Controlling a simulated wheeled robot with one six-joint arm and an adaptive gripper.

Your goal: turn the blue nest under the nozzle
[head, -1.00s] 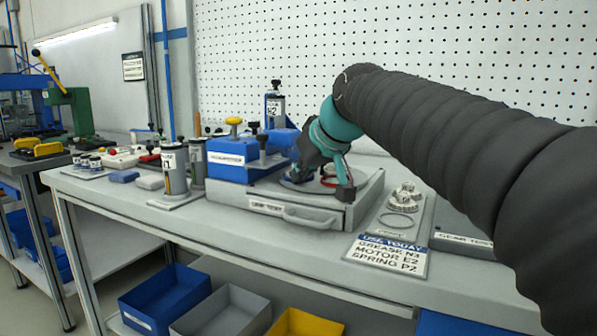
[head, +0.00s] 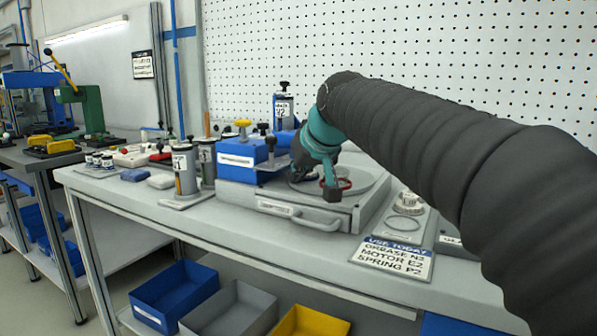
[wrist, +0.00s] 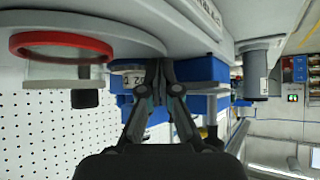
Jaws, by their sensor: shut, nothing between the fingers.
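The round turntable (head: 368,187) sits in a low grey housing with a front handle. My gripper (head: 297,177) points down over the turntable's left side, by the blue unit (head: 240,160). In the wrist view my fingers (wrist: 160,66) are shut and empty, near the turntable's edge, to the right of the red nest. I cannot make out the blue nest or the nozzle clearly; my gripper covers that area.
Labelled cylinders (head: 185,170) stand left of the blue unit. A plate with white gears (head: 408,203) and a "use today" card (head: 393,258) lie to the right. Bins (head: 172,295) sit below the bench. The bench front is clear.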

